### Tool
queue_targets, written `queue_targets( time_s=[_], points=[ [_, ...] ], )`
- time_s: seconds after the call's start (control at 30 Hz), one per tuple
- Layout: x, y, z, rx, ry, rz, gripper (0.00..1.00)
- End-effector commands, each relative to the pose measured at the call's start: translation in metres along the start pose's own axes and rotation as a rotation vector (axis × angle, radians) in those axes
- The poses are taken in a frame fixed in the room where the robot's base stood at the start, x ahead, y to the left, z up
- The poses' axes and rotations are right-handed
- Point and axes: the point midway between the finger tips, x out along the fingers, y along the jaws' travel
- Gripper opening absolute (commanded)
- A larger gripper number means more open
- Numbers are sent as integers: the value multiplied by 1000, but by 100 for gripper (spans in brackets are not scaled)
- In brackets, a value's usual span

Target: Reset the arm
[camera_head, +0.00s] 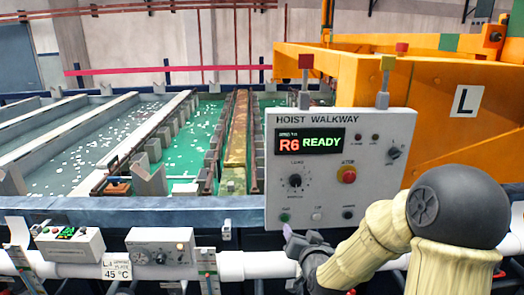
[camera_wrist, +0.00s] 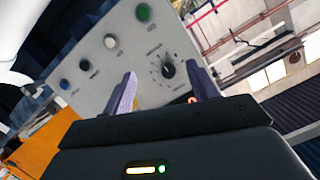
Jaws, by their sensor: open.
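My arm reaches in from the lower right of the head view. My gripper (camera_head: 292,236) is in front of the lower edge of a light grey control panel (camera_head: 393,160) marked HOIST WALKWAY. In the wrist view, the two purple-grey fingers of my gripper (camera_wrist: 160,72) stand apart with nothing between them. The panel (camera_wrist: 122,68) fills the view behind them, tilted, with a black knob (camera_wrist: 167,69) and a green button (camera_wrist: 144,12). I cannot tell whether a finger touches the panel.
The panel display (camera_head: 311,142) reads R6 READY. A red button (camera_head: 347,174) sits to the right of the knob. Orange hoist framework (camera_head: 450,150) stands behind on the right. A white pipe (camera_head: 245,266) and a small control box (camera_head: 160,246) run along the front. Green-liquid tanks (camera_head: 120,165) lie beyond the rail.

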Motion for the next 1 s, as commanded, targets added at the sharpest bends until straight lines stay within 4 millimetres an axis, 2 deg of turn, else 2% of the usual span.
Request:
queue_targets(
  time_s=[0.17, 0.4, 0.6, 0.8, 0.9, 1.0],
  points=[
    [-20, 5, 37, -117, -235, 53, 58],
    [-67, 23, 75, -231, -538, 140, 58],
    [-121, 37, 95, -286, -781, 211, 58],
    [-175, 48, 106, -304, -992, 261, 58],
    [-190, 50, 109, -304, -1048, 272, 58],
    [-194, 51, 110, -304, -1066, 275, 58]
  ],
)
